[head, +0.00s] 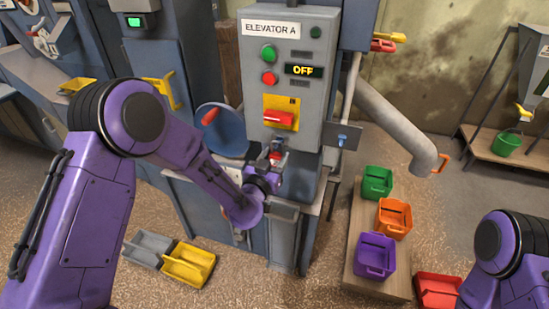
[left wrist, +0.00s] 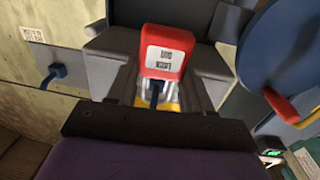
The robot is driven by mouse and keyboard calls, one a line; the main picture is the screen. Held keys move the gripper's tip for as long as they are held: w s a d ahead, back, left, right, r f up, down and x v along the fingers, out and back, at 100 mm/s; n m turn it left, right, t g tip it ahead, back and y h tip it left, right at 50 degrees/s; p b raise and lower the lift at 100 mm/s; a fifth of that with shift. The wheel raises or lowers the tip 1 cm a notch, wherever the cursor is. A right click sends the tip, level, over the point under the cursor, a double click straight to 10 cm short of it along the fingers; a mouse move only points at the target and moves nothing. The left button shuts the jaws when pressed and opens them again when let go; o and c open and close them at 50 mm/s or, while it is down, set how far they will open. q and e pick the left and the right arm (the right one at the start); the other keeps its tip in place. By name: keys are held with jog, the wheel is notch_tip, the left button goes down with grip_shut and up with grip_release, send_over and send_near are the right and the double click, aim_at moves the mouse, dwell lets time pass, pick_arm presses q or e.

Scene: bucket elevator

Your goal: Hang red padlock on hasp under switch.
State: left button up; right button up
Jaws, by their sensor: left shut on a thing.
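The red padlock (left wrist: 166,50) has a white printed label and sits between the two grey fingers of my left gripper (left wrist: 162,75) in the left wrist view. In the head view the left gripper (head: 273,160) is at the lower front of the grey Elevator A panel (head: 258,85), and only a small red bit of the padlock (head: 278,157) shows there. The red switch (head: 279,118) on its yellow plate is just above the gripper. The hasp under it is mostly hidden by the gripper, and I cannot tell whether the shackle touches it. My right gripper is out of view.
A blue round disc (head: 221,130) with a red handle is left of the panel. A grey pipe (head: 395,120) slopes down at right. Green (head: 376,182), orange (head: 393,218) and purple (head: 375,254) bins stand on a board. Yellow (head: 188,264) and grey (head: 148,248) buckets lie on the floor.

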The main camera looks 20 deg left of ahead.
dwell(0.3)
pick_arm(q)
jog(key=o, duration=1.3)
jog(key=shift+s+a+f, duration=0.1)
jog(key=shift+s+f, duration=0.05)
jog(key=shift+s, duration=1.1)
jog(key=shift+s+f, duration=0.1)
jog(key=shift+s, duration=1.1)
jog(key=s+b, duration=0.1)
jog(key=s, duration=0.4)
jog(key=shift+f+b, duration=0.1)
jog(key=shift+b, duration=0.2)
